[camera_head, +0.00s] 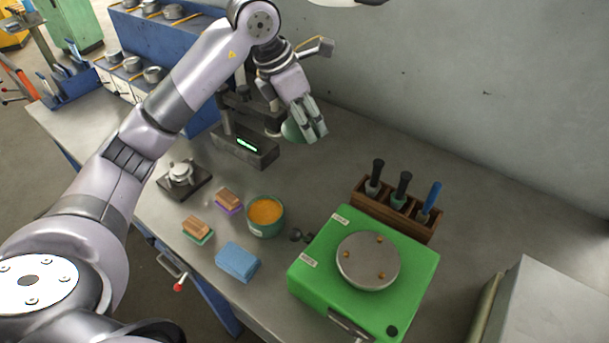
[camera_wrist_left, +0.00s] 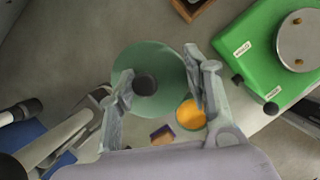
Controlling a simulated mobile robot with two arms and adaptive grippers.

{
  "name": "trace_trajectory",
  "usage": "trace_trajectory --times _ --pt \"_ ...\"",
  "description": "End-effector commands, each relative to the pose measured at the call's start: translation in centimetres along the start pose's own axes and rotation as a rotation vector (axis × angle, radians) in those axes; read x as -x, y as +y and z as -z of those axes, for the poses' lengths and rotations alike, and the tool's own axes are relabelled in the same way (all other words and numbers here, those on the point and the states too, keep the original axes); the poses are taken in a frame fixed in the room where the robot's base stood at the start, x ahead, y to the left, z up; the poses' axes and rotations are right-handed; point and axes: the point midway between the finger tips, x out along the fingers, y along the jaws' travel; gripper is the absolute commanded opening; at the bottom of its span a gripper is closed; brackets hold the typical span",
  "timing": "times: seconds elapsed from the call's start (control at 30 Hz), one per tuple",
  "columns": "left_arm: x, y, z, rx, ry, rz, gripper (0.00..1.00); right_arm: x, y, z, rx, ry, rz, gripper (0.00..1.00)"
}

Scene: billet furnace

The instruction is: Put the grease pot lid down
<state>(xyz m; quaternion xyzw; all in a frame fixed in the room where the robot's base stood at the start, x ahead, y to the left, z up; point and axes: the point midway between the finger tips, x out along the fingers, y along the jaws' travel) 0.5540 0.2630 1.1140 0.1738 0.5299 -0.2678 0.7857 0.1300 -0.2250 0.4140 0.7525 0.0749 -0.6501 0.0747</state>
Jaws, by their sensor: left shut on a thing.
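My left gripper (camera_head: 314,133) is shut on the grease pot lid (camera_head: 291,131), a round green disc with a dark knob. In the left wrist view the lid (camera_wrist_left: 150,62) shows broad side on, with its knob between the fingers of my left gripper (camera_wrist_left: 165,83). The lid is held in the air above the back of the workbench, beside the dark stand. The open grease pot (camera_head: 266,217), green with orange grease inside, stands on the bench nearer to me; it also shows in the left wrist view (camera_wrist_left: 191,115). My right gripper is not in view.
A green machine with a round plate (camera_head: 368,260) stands right of the pot. A wooden rack (camera_head: 397,209) holds several handled tools behind it. A blue block (camera_head: 237,262), two brushes (camera_head: 228,199) and a dark gauge stand (camera_head: 245,147) surround the pot. Bare bench lies between stand and rack.

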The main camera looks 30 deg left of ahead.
Motion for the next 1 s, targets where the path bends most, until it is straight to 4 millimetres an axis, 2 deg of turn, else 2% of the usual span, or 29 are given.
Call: trace_trajectory --times 0.2,0.37,0.47,0.6,0.73,0.87,1.0 --pt "-4.0 -0.4 1.8 -0.013 0.006 0.012 0.18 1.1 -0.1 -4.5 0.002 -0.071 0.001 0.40" --pt "-7.9 -0.4 3.5 -0.011 0.006 0.011 0.18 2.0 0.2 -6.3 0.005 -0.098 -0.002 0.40" --pt "-10.3 -0.3 4.4 -0.010 0.005 0.012 0.18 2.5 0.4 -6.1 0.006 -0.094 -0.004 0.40" --pt "-12.9 -0.3 5.5 -0.011 0.002 0.009 0.18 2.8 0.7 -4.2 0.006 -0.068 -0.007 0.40" --pt "-14.2 -0.2 5.9 -0.011 -0.001 0.007 0.18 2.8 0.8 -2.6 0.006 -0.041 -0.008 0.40" --pt "-14.9 -0.2 6.2 -0.012 0.000 0.007 0.18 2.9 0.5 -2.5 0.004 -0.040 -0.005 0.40" --pt "-16.7 -0.2 7.0 -0.009 0.002 0.009 0.18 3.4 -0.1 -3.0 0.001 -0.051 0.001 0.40"
